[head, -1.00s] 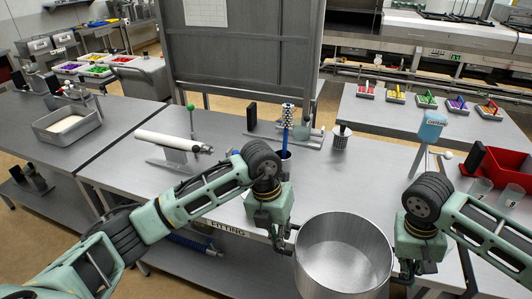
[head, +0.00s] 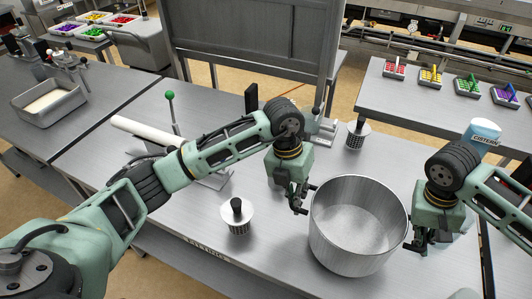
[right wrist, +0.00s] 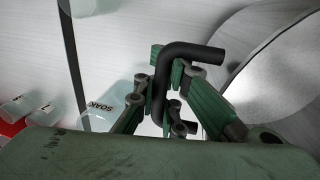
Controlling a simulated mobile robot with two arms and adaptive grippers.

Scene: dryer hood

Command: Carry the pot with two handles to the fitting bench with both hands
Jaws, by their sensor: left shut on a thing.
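The wide grey metal pot (head: 358,225) is upright over the fitting bench (head: 90,185), at its right part. I cannot tell whether its base touches the bench top. My left gripper (head: 302,198) is shut on the pot's left handle, which it mostly hides. My right gripper (head: 418,238) is at the right handle. In the right wrist view, the fingers of my right gripper (right wrist: 166,90) close around the black bent handle (right wrist: 190,52), and the pot's rim (right wrist: 245,65) shows beside it.
A lidded perforated cup (head: 237,217) stands left of the pot, and another (head: 357,135) behind it. A white tube on a stand (head: 140,133) lies further left. A blue-topped container (head: 483,133) stands behind my right arm. A dark panel (head: 250,45) rises at the back.

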